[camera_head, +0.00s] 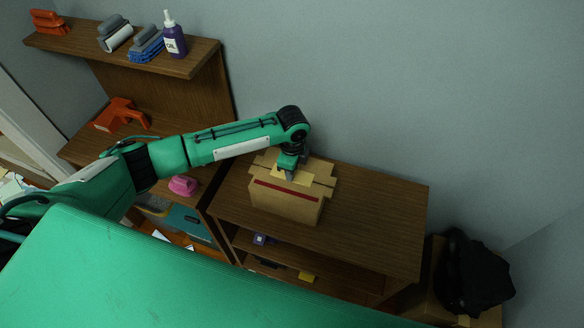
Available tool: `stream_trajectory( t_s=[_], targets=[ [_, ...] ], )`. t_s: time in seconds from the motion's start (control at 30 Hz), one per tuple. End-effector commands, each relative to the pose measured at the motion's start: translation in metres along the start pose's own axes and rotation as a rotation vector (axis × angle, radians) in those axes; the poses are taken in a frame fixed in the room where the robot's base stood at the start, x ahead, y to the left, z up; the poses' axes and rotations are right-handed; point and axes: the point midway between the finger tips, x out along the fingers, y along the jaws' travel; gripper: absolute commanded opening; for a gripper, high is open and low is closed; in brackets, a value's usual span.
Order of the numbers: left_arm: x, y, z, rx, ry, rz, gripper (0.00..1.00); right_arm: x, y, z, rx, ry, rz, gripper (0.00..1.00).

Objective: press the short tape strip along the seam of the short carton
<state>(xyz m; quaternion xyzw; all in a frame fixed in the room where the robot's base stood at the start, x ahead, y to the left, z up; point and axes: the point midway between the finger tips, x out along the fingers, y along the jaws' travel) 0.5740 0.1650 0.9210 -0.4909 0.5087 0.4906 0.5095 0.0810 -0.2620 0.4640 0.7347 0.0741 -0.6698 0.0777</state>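A short brown carton (285,205) stands on the wooden cabinet top, with a dark red stripe near the upper edge of its front face. A small pale yellow piece (302,178), perhaps the tape strip, lies on the carton top under my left gripper (287,175). My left gripper points down at the carton top, at or very near it. Its fingers are small and partly hidden, so I cannot tell whether they are open or hold the strip. The seam is mostly covered. My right gripper is not in view.
The wooden cabinet top (370,215) is bare right of the carton. A shelf (190,65) at upper left holds a purple bottle (174,42) and rolls. An orange tool (122,115) lies below it. A black bag (473,272) sits at lower right.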

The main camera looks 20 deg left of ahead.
Motion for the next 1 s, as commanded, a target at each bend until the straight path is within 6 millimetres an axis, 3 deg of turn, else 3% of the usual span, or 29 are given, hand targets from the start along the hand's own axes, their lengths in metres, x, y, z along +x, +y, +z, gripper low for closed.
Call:
stream_trajectory(
  t_s=[0.37,0.4,0.5,0.53,0.83,1.0],
  targets=[
    [0.001,0.001,0.0,0.0,-0.001,0.002,0.03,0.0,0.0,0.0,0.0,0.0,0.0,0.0],
    [0.002,0.001,0.0,0.001,-0.001,0.002,0.34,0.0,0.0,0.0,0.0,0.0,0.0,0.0],
    [0.002,0.001,0.0,0.001,-0.001,0.003,0.54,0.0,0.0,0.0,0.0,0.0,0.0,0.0],
    [0.002,0.001,0.0,0.001,-0.001,0.003,0.56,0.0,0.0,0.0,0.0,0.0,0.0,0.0],
    [-0.001,0.001,0.0,0.0,-0.001,0.001,0.56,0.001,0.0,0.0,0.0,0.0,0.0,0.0],
    [-0.018,-0.001,0.0,0.001,0.0,-0.002,0.56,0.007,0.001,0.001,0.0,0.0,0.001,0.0]
  ],
)
